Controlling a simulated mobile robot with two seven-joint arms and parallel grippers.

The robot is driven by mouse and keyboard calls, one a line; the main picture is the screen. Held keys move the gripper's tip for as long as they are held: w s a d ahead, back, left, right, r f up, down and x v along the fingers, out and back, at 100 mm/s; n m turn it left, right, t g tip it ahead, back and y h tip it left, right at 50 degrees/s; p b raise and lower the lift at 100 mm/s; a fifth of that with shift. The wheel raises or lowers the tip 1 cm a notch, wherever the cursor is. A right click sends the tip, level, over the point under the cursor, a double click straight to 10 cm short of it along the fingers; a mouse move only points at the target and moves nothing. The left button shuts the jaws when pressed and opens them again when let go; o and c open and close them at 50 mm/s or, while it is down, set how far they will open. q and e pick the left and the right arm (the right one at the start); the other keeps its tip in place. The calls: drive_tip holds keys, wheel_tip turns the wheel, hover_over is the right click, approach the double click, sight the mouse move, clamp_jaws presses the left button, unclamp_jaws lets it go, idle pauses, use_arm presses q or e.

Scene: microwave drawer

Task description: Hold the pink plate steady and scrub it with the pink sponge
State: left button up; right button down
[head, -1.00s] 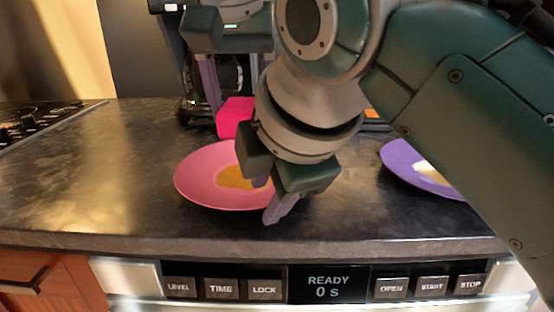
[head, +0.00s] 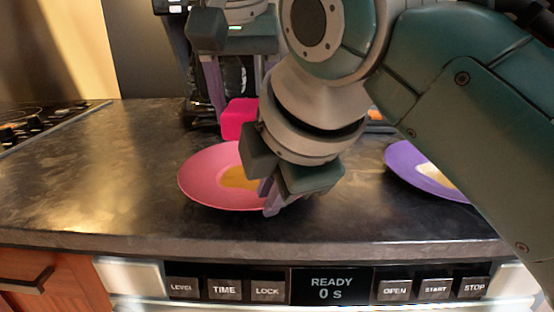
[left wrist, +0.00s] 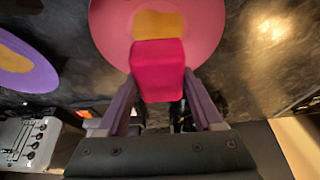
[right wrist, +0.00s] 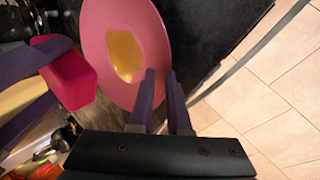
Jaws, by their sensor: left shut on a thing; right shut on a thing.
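The pink plate (head: 205,178) lies near the front of the dark counter, with a yellow-orange stain (head: 236,178) on its middle. My right gripper (head: 268,196) is shut on the plate's front right rim; the right wrist view shows its fingers (right wrist: 160,98) closed at that rim. The pink sponge (head: 238,118) is a bright pink block above the plate's far side. My left gripper (left wrist: 160,92) is shut on the sponge. In the left wrist view the sponge (left wrist: 158,68) reaches the stain's edge; whether it touches the plate I cannot tell. My right wrist hides the plate's right part.
A purple plate (head: 412,168) with a stain lies to the right, partly behind my right arm. A stove (head: 40,118) is at the left. Counter space left of the pink plate is clear. The counter's front edge is close, above a microwave drawer panel (head: 328,285).

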use_arm(q)
drive_tip(key=shift+f, duration=0.1)
drive_tip(key=shift+f, duration=2.85)
drive_tip(key=shift+f, duration=0.6)
drive_tip(key=shift+w, duration=0.1)
drive_tip(key=shift+w, duration=0.3)
drive_tip(key=shift+s, duration=0.1)
drive_tip(key=shift+s+f, duration=0.1)
drive_tip(key=shift+s, duration=0.65)
drive_tip(key=shift+w+f, duration=0.1)
drive_tip(key=shift+w, duration=0.75)
drive_tip(key=shift+a, duration=0.1)
